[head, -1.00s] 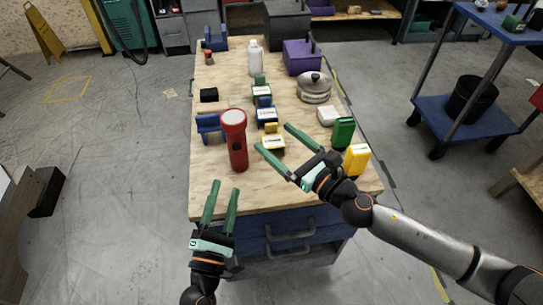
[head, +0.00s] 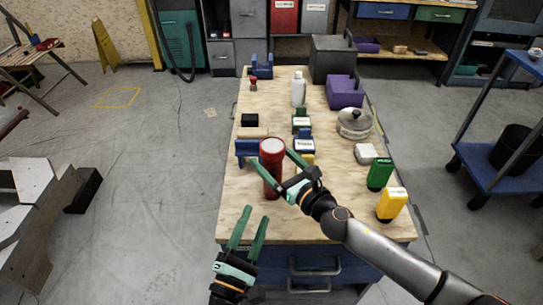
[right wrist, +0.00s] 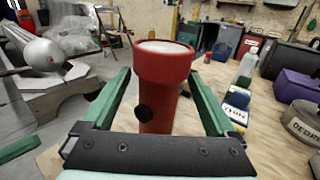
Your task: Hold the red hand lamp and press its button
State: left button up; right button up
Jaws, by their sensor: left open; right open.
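The red hand lamp (head: 272,180) stands upright near the front of the wooden table, its pale lens facing up. My right gripper (head: 274,158) is open, with one finger on each side of the lamp. In the right wrist view the lamp (right wrist: 164,65) stands between the two green fingers, with visible gaps beside it. A dark round button (right wrist: 142,113) shows on the lamp's side facing that camera. My left gripper (head: 250,228) is open and empty, below and left of the lamp at the table's front edge.
On the wooden tabletop (head: 330,220), a yellow box (head: 391,205) and a green box (head: 379,174) stand at the right. A lidded pot (head: 354,123) and a white bottle (head: 298,90) stand farther back.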

jog(key=shift+w+a, duration=0.3)
jog(key=shift+w, duration=0.1)
grip_shut()
pick_arm(q)
grip_shut()
dwell(0.7)
dwell(1.4)
